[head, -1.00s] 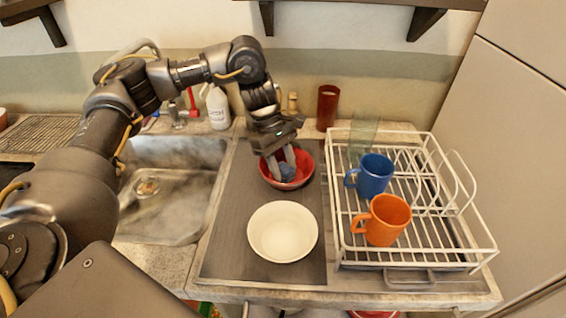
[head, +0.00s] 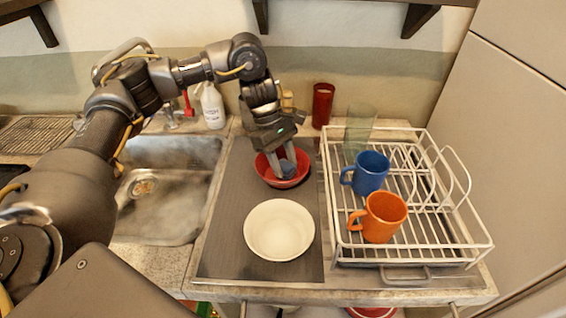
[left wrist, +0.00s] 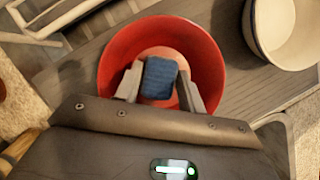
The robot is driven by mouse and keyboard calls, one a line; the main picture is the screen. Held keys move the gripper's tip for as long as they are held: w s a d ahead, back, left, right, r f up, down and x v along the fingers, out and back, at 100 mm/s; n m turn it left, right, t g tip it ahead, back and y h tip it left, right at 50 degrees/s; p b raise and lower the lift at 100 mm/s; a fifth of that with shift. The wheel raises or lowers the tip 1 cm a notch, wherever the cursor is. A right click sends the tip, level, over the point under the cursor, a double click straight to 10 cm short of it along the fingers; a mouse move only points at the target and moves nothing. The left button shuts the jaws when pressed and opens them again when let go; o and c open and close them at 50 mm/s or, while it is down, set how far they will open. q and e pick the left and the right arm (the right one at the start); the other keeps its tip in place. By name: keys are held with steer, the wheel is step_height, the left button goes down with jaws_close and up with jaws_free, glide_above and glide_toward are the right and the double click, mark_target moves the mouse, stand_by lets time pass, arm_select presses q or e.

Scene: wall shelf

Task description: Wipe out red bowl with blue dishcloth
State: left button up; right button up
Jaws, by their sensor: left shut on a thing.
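The red bowl (head: 301,172) stands on the dark mat behind the white bowl; it also shows in the left wrist view (left wrist: 206,54). My left gripper (head: 286,168) points down into the red bowl, its fingers inside the rim. It is shut on the blue dishcloth (left wrist: 160,77), a folded piece between the two fingertips, low in the bowl. In the head view the dishcloth (head: 287,170) is partly hidden by the fingers. Whether the cloth touches the bowl's bottom I cannot tell. My right gripper is in neither view.
A white bowl (head: 279,230) stands in front on the dark mat (head: 228,255). A white dish rack (head: 430,258) at right holds a blue mug (head: 371,173) and an orange mug (head: 384,217). The sink (head: 160,205) is at left. A red cup (head: 322,106) and white bottle (head: 213,107) stand behind.

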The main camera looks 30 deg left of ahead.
arm_select(q)
steer(key=shift+w+a, duration=0.15)
steer(key=shift+a, duration=0.2)
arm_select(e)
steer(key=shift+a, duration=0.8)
arm_select(q)
steer(key=shift+a, duration=0.15)
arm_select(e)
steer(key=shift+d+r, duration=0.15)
arm_select(q)
steer(key=shift+s+a, duration=0.2)
steer(key=shift+s, duration=0.1)
steer(key=shift+s+p, duration=0.15)
steer(key=shift+p, duration=0.2)
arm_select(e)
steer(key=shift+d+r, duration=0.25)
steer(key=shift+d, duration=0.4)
arm_select(q)
steer(key=shift+s, duration=0.1)
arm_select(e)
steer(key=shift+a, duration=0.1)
arm_select(q)
steer(key=shift+s+d, duration=0.15)
steer(key=shift+d, duration=0.1)
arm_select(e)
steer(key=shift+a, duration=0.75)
arm_select(q)
steer(key=shift+d, duration=0.25)
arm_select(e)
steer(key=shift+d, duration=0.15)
